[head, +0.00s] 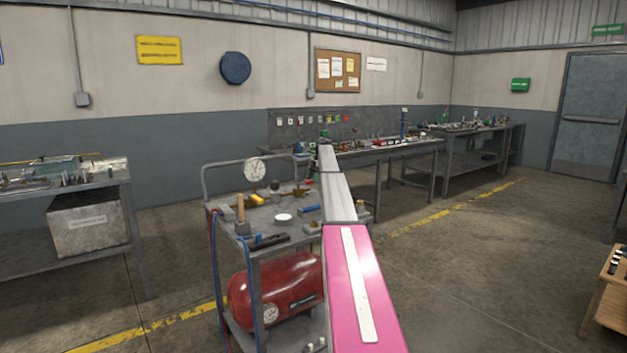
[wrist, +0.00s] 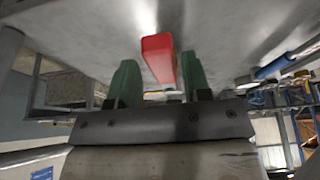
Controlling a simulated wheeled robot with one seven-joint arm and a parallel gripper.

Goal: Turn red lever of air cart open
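The air cart (head: 276,214) stands ahead of me, with a red tank (head: 284,289) on its lower shelf and a round gauge (head: 255,170) above its top. My arm reaches over the cart's right side and hides part of the top. I cannot make out the red lever in the head view. In the wrist view, the red lever (wrist: 158,58) shows as a short red bar between the two green fingers of my gripper (wrist: 159,86). The fingers are apart, one on each side of the lever. I cannot tell whether either finger touches it.
Small tools, fittings and a white disc (head: 283,217) lie on the cart top. Blue and red hoses (head: 213,262) hang at its left. A workbench (head: 68,186) stands at the left, another (head: 384,150) behind the cart.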

